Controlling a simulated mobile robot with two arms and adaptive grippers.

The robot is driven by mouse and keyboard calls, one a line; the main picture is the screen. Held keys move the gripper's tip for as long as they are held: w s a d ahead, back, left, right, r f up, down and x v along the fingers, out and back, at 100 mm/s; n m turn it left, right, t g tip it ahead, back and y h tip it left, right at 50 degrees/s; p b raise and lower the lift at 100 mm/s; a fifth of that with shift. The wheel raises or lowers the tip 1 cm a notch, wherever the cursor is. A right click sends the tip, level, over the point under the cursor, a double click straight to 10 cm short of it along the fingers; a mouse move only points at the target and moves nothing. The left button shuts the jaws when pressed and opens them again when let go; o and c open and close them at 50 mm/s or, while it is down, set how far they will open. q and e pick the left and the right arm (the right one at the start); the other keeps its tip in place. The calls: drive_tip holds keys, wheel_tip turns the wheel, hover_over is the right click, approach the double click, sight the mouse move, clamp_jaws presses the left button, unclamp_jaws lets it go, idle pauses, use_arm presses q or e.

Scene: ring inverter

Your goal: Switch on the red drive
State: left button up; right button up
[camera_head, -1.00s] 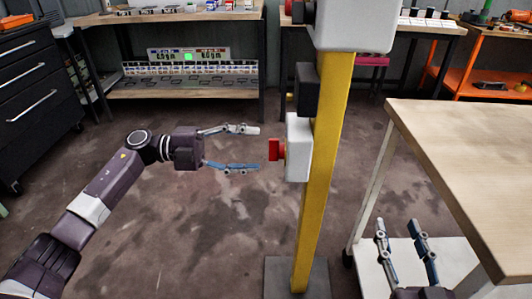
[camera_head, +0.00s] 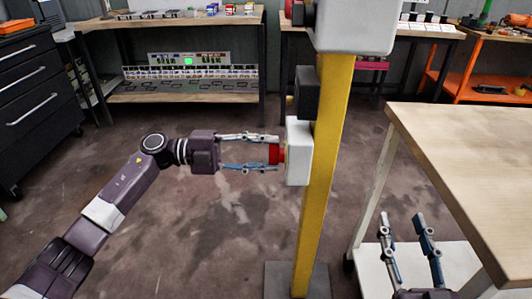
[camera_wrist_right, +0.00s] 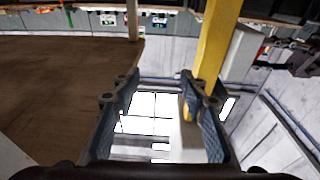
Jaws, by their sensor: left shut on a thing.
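The red knob (camera_head: 275,153) sticks out to the left from a white box (camera_head: 299,150) on the yellow post (camera_head: 329,150). My left gripper (camera_head: 276,152) is shut on the red knob, one finger above it and one below. My right gripper (camera_head: 405,220) is open and empty at the lower right, beside the wooden table. It also shows open in the right wrist view (camera_wrist_right: 158,85), with nothing between its fingers.
A black box (camera_head: 307,91) and a larger white housing (camera_head: 355,25) sit higher on the post. The wooden table (camera_head: 470,150) stands at the right. A workbench (camera_head: 180,18) stands at the back. Floor left of the post is clear.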

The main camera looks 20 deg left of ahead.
use_arm(q)
drive_tip(key=shift+m+b, duration=0.4)
drive_tip(key=shift+m, duration=1.2)
drive_tip(key=o, duration=1.2)
drive_tip(key=shift+c, duration=0.2)
use_arm(e)
drive_tip(key=r+t, duration=0.1)
drive_tip(key=r, duration=0.1)
drive_tip(key=s+r+t+y, duration=0.1)
drive_tip(key=r, duration=0.1)
drive_tip(key=shift+a, duration=0.15)
use_arm(q)
drive_tip(key=v, duration=1.2)
